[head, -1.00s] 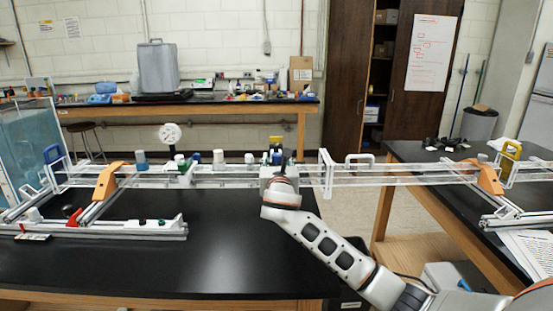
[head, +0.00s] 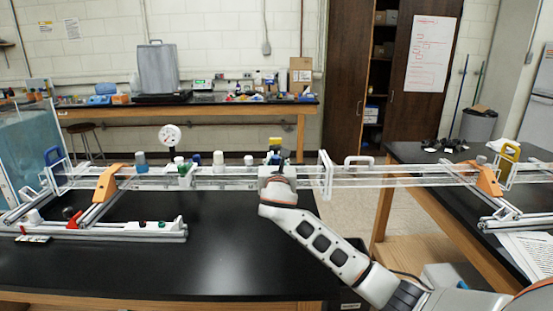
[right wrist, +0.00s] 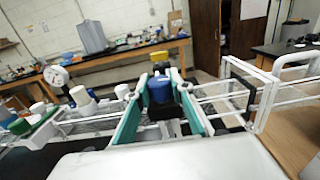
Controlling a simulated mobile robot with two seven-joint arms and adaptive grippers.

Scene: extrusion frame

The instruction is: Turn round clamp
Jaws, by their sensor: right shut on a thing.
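My right gripper (head: 276,163) is at the middle of the long clear frame, with its arm coming up from the lower right. The right wrist view shows its two green-edged fingers on either side of a blue round-topped knob (right wrist: 160,88) with a black part below it. The fingers are shut on this knob, which I take for the clamp. A yellow piece (right wrist: 159,56) shows just behind it. The wrist and fingers hide most of the knob in the head view. My left gripper is not in view.
The extrusion frame (head: 225,183) spans two black tables. White and blue knobs and a round white gauge (head: 170,134) stand along it to the left. A clear upright plate (head: 325,173) stands close right of the gripper. The black tabletop (head: 240,250) in front is clear.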

